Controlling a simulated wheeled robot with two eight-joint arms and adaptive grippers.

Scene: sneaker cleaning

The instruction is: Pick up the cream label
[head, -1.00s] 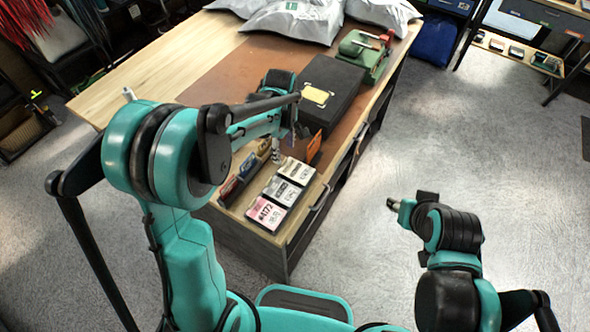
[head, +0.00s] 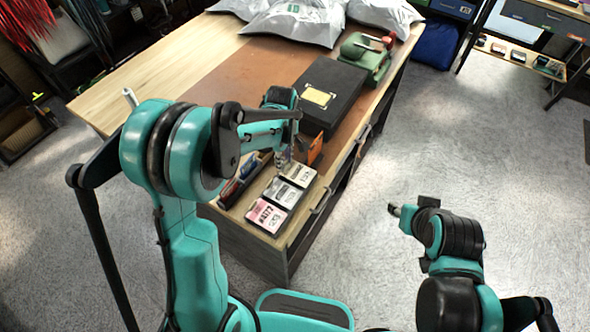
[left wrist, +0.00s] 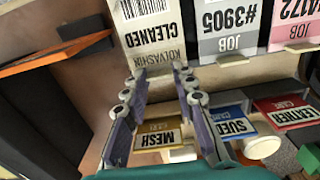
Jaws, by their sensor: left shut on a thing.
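The cream label (left wrist: 145,30), printed with a barcode and CLEANED, lies between the fingertips of my left gripper (left wrist: 158,74) in the left wrist view. The fingers are shut on its near edge. In the head view the cream label (head: 298,173) is at the far end of a row of labels on the bench's near end. My left gripper (head: 284,158) is at its far left edge, partly hidden by my arm. My right gripper (head: 397,209) is over the floor, away from the bench, and its fingers are not clear.
A grey label (head: 284,191) and a pink label (head: 267,215) lie beside the cream one. Small cards, including a MESH card (left wrist: 158,140), stand close to the fingers. An orange piece (head: 315,149) and a black box (head: 330,90) are beyond. Floor at right is clear.

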